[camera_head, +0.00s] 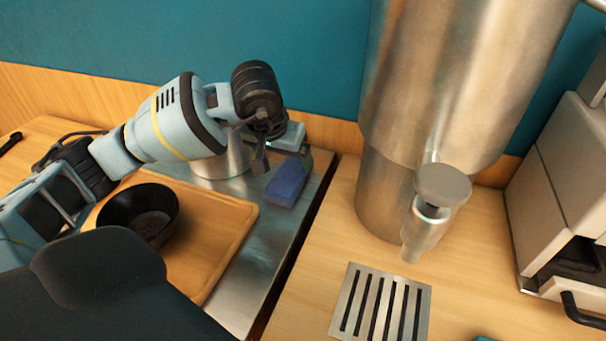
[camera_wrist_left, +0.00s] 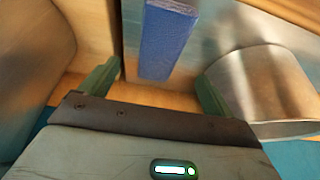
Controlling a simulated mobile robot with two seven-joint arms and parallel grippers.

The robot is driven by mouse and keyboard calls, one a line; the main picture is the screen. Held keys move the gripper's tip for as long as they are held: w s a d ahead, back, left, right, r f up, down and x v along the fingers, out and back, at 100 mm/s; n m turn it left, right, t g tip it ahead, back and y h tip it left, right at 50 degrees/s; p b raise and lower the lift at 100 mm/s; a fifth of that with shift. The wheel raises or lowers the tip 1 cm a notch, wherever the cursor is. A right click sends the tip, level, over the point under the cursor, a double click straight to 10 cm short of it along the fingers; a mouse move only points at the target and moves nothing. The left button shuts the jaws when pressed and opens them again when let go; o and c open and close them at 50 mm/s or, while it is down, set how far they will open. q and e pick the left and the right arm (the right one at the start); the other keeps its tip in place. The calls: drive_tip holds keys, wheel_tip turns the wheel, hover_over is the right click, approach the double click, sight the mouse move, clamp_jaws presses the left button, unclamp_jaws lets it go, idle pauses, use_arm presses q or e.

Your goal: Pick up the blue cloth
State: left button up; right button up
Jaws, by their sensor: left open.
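The blue cloth (camera_head: 287,182) lies on the metal surface near the back edge of the counter, in the middle of the head view. It looks like a folded, narrow block. My left gripper (camera_head: 281,165) is open, right at the far end of the cloth. In the left wrist view the cloth (camera_wrist_left: 165,40) lies ahead, between the two spread fingers (camera_wrist_left: 158,85), with a gap to each finger. Whether a finger touches it cannot be told. My right gripper is in neither view.
A metal container (camera_wrist_left: 265,85) stands close beside one left finger. A black bowl (camera_head: 138,212) sits on a wooden tray (camera_head: 232,238) to the left. A large steel dispenser (camera_head: 380,195) with a tap stands to the right, behind a slotted drain plate (camera_head: 341,318). The wall is close behind.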

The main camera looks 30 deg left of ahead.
sight(289, 173)
use_arm(q)
drive_tip(key=shift+s, duration=0.15)
drive_tip(key=shift+f, duration=0.35)
drive_tip(key=shift+w+f, duration=0.3)
drive_tip(key=shift+f, duration=0.1)
drive_tip(key=shift+w+a+f, duration=0.1)
drive_tip(key=shift+w+f, duration=0.05)
drive_tip(key=shift+f, duration=0.15)
drive_tip(key=shift+w+f, duration=0.1)
drive_tip(key=shift+f, duration=0.05)
drive_tip(key=shift+w+f, duration=0.15)
drive_tip(key=shift+f, duration=0.2)
drive_tip(key=x, duration=0.4)
drive_tip(key=shift+w+a, duration=0.15)
drive_tip(key=shift+w, duration=0.1)
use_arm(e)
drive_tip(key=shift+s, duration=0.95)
